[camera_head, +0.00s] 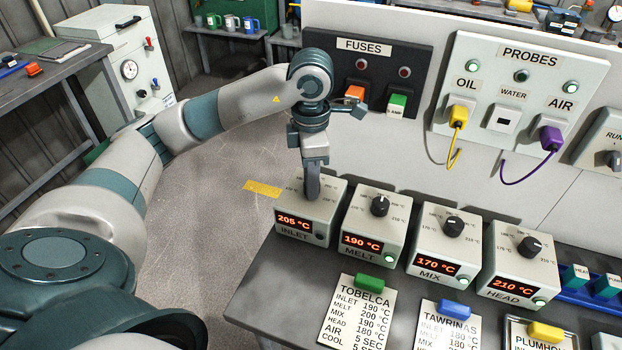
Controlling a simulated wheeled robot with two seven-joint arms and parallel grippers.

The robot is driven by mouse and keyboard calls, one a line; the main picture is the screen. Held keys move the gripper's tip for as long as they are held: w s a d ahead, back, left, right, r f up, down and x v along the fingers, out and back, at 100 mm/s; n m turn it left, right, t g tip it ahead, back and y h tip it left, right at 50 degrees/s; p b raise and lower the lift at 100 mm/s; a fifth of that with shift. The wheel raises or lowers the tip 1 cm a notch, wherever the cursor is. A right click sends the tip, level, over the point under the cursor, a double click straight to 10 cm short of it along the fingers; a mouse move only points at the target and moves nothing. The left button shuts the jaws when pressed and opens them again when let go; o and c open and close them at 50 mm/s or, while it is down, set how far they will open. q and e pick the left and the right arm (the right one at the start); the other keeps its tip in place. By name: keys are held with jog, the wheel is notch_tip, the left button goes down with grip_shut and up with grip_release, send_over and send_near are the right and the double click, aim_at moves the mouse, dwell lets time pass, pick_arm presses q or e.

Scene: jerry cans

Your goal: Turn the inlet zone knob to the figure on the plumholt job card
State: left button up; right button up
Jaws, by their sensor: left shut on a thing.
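The inlet zone box (292,229) stands at the left end of the row of zone boxes, and its display reads 205 °C. My left gripper (312,192) points down onto the top of this box and is shut on its knob, which the fingers hide. The plumholt job card (522,343) lies at the bottom right under a yellow clip (545,331). Only the top of its name shows; its figures are cut off by the picture edge. My right gripper is not in view.
Melt box (362,243) reads 190, mix box (436,264) 170 and head box (510,287) 210 °C. The Tobelca card (345,315) and the Tawrinas card (432,335) lie in front. The fuses panel (338,62) and probes panel (485,110) stand behind.

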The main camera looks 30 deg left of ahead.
pick_arm(q)
jog(key=o, duration=1.1)
jog(key=shift+c, duration=0.2)
jog(key=shift+r, duration=0.1)
